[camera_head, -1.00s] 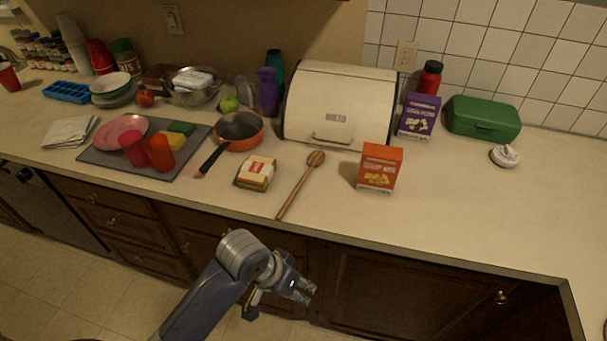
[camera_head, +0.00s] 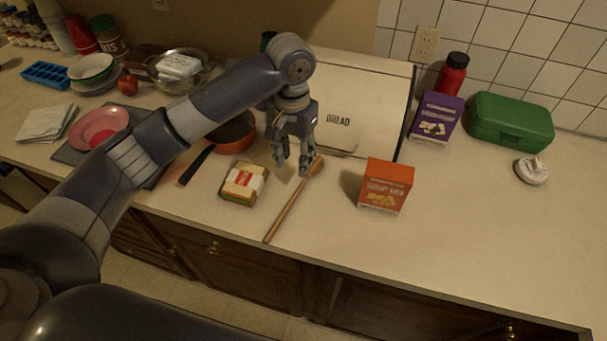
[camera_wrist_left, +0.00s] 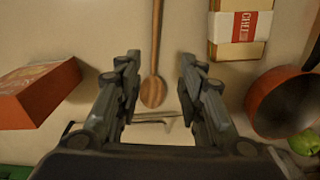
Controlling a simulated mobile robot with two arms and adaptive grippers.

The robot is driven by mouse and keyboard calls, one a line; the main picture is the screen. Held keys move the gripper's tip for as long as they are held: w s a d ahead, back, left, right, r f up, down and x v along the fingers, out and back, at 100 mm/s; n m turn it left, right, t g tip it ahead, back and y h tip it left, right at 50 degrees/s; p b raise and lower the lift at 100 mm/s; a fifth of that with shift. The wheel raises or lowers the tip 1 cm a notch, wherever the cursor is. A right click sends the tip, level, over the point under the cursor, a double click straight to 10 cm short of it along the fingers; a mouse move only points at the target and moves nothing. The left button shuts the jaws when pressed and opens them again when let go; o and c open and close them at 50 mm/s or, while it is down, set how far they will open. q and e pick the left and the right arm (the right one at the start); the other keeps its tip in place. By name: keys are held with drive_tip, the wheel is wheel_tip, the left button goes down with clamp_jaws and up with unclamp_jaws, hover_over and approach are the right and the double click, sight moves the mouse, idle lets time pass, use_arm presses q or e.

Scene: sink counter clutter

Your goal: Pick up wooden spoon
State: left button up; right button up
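The wooden spoon (camera_head: 290,207) lies on the counter between the packaged sandwich and the orange box, its bowl end toward the bread box. My left gripper (camera_head: 292,172) points down over the counter beside the spoon's bowl end. In the left wrist view the spoon (camera_wrist_left: 154,88) lies between the two spread fingers of my left gripper (camera_wrist_left: 155,80), with its handle running up out of the picture. The fingers are open, with gaps on both sides of the spoon, and hold nothing. My right gripper is not in view.
The sandwich (camera_head: 244,183) lies left of the spoon and the orange box (camera_head: 386,186) stands right of it. The bread box (camera_head: 372,105) stands behind. A pan (camera_head: 236,134) is partly hidden by my arm. The counter's right front is clear.

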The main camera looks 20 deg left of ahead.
sight(297, 192)
use_arm(q)
drive_tip(key=shift+s+f+p, duration=0.3)
drive_tip(key=shift+s+f, duration=0.45)
drive_tip(key=shift+f, duration=0.1)
drive_tip(key=f, duration=0.2)
drive_tip(key=shift+s+f, duration=0.2)
drive_tip(key=shift+f, duration=0.15)
drive_tip(key=f, duration=0.1)
drive_tip(key=f+p, duration=0.1)
drive_tip(key=f, duration=0.1)
drive_tip(key=f+p, duration=0.1)
drive_tip(key=shift+w+d+f, duration=0.15)
drive_tip(key=shift+w+d, duration=0.25)
drive_tip(key=shift+f, duration=0.55)
drive_tip(key=c, duration=0.8)
clamp_jaws()
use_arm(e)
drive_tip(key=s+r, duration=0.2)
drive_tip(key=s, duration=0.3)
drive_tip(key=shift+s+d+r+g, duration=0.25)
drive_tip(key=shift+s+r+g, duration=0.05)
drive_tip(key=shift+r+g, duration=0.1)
